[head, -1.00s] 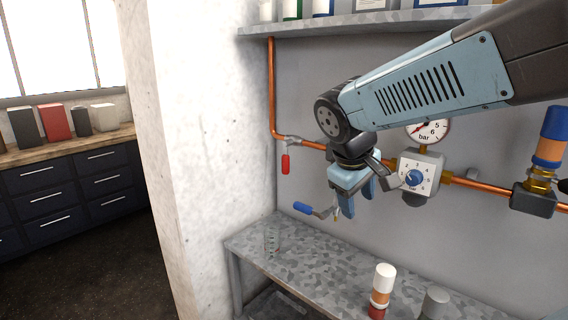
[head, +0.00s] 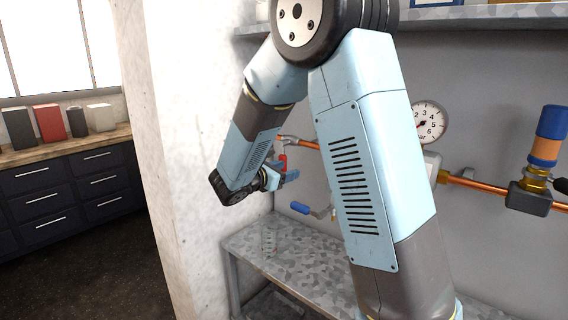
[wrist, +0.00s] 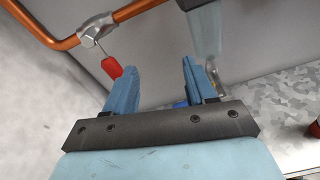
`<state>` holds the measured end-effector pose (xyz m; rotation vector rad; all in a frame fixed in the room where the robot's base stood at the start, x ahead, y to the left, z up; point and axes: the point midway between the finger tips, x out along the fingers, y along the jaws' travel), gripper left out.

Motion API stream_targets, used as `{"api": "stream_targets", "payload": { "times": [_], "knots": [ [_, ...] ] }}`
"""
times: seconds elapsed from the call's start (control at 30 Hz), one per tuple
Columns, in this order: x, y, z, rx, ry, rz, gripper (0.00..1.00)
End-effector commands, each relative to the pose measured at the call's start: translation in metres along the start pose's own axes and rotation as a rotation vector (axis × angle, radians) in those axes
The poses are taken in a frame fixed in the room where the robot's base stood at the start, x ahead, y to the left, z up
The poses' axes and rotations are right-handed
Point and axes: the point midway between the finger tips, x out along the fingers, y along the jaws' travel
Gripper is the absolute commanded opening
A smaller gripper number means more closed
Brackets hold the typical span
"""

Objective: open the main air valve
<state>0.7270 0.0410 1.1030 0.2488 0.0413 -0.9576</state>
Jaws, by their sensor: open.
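A valve with a red lever sits on the copper pipe at the wall. The red lever (head: 282,163) shows behind my gripper in the head view; in the wrist view the red lever (wrist: 112,67) hangs down from the silver valve body (wrist: 96,28), across the pipe. My gripper (wrist: 160,68) is open and empty, with the lever beyond and just left of its left finger, apparently apart from it. In the head view my gripper (head: 286,178) is close to the lever. A second lever, blue (head: 300,208), is lower right; the wrist view mostly hides it. Which is the main air valve is not labelled.
A white wall corner (head: 190,120) stands close left of my gripper. A metal bench (head: 250,248) with a clear glass (head: 269,240) lies below.

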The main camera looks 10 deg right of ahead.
Motion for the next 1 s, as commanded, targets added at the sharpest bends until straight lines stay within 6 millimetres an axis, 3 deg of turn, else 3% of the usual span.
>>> {"api": "stream_targets", "payload": {
  "times": [0.1, 0.2, 0.47, 1.0],
  "knots": [
    [-0.009, 0.034, -0.025, -0.108, -0.058, 0.104, 0.55],
    [-0.015, 0.052, -0.038, -0.165, -0.093, 0.165, 0.55],
    [-0.014, 0.070, -0.048, -0.211, -0.126, 0.218, 0.55],
    [0.072, 0.088, -0.040, -0.209, -0.124, 0.214, 0.55]
  ]
}}
